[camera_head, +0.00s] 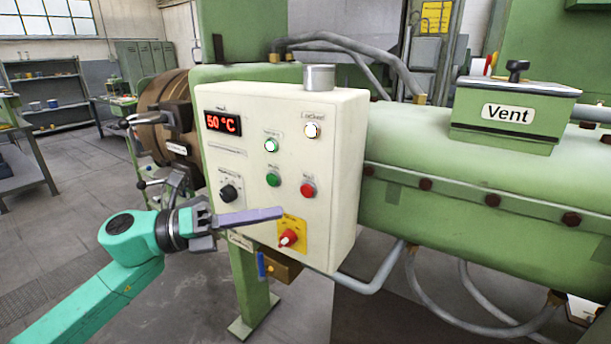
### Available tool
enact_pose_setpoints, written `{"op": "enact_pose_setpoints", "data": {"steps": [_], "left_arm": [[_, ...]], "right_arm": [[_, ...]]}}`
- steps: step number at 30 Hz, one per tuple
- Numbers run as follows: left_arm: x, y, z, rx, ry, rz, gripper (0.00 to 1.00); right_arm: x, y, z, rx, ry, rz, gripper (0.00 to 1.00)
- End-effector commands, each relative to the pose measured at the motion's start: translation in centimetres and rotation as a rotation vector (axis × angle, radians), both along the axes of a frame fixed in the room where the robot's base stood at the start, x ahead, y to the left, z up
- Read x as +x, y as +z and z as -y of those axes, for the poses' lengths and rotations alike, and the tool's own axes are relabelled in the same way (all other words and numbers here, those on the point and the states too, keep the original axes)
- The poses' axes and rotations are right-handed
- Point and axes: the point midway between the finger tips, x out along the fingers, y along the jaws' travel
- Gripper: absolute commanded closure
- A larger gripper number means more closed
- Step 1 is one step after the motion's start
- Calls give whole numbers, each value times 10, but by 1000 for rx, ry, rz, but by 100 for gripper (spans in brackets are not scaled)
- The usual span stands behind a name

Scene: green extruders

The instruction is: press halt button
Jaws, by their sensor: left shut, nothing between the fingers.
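A cream control box (340,190) stands in the middle of the view. On its front is a red round button (307,189), which looks like the halt button; its small label is too blurred to read. A green button (273,179) sits to its left. My left gripper (279,213) comes in from the left, with its purple fingers shut and empty. Its tip is in front of the box, below and left of the red button and apart from it in the picture. The gap in depth to the panel is hard to tell. My right gripper is out of view.
A red rotary switch (289,238) on a yellow plate sits just below my fingertips. A black knob (229,193), a 50 °C display (222,122) and a white "Locked" lamp (312,130) share the panel. The green extruder barrel (470,200) extends right. Open floor lies left.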

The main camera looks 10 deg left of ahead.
Motion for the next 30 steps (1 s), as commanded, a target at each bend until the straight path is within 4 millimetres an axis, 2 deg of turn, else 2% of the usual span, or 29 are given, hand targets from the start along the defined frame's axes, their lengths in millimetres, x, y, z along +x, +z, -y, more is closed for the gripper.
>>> {"op": "enact_pose_setpoints", "data": {"steps": [1,7,15,30], "left_arm": [[6,10,2,-4,2,1,100],[31,9,13,-2,-1,0,100],[54,1,22,0,0,0,100],[55,-1,22,1,1,0,100]], "right_arm": [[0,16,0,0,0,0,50],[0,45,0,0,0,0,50],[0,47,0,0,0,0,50],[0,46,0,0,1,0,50]]}}
